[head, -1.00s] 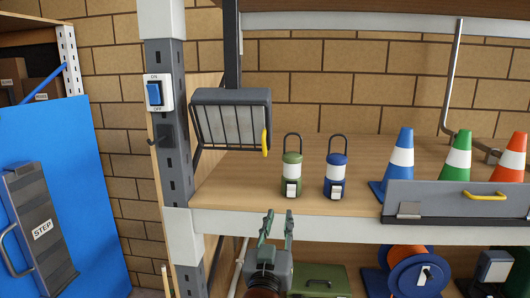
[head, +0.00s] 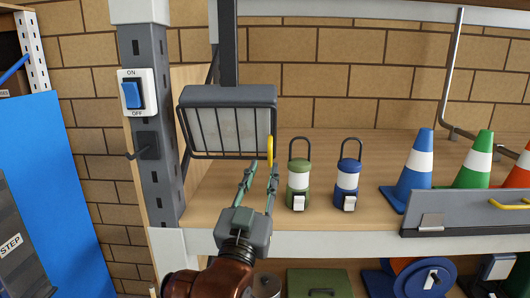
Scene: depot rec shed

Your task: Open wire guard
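The wire guard (head: 206,135) is a set of dark bars across the front of a grey floodlight (head: 226,95) on the shelf's left end. It looks closed over the pale lamp face. A yellow handle (head: 271,151) stands upright at the guard's right edge. My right gripper (head: 261,168) is in front of the shelf, its fingers pointing up and apart. The fingertips are just below the yellow handle, near its lower end; I cannot tell whether they touch it. My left gripper is out of view.
A green lantern (head: 298,182) and a blue lantern (head: 347,183) stand close to the right of my gripper. Cones, including a blue one (head: 413,172), stand behind a grey panel (head: 465,212). A post with an on/off switch (head: 132,93) is at left.

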